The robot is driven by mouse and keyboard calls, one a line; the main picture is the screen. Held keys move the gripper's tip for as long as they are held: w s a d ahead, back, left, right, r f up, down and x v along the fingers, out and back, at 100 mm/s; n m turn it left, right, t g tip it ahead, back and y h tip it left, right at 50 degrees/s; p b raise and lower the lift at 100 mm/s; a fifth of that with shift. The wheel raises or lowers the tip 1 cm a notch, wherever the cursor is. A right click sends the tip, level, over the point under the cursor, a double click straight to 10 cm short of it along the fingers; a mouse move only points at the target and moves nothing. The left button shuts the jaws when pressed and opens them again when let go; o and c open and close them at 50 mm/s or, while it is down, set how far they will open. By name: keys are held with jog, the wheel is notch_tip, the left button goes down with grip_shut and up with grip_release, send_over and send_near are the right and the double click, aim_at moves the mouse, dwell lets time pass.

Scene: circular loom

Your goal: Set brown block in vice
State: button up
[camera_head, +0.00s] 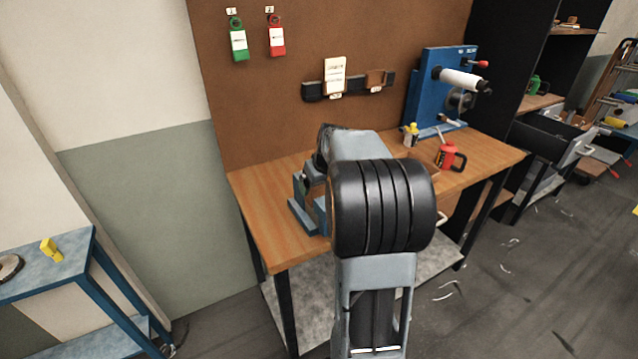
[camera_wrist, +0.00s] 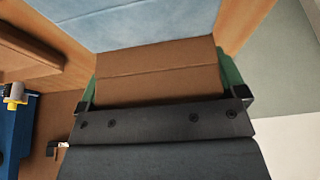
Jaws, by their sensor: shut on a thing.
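In the wrist view, my gripper (camera_wrist: 160,85) has a green pad at each side of a brown block (camera_wrist: 155,62) and is shut on it. The block lies crosswise between the pads, close to the dark palm bar. A pale blue-grey surface, which looks like part of the vice (camera_wrist: 140,22), fills the view just beyond the block. I cannot tell whether block and surface touch. In the head view, the blue-grey vice (camera_head: 301,208) stands on the left part of the wooden bench, partly hidden by my arm. My arm also hides the block there.
The wooden bench (camera_head: 262,222) carries a red container (camera_head: 447,157), a small yellow bottle (camera_head: 411,135) and a blue machine (camera_head: 427,85). A black wall rail (camera_head: 313,92) hangs above, holding a card and a brown piece. A blue side table (camera_head: 60,270) stands at left.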

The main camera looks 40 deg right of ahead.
jog(key=o, duration=1.4)
jog(key=v, duration=1.3)
jog(key=shift+s+r, duration=0.15)
jog(key=shift+r, duration=0.25)
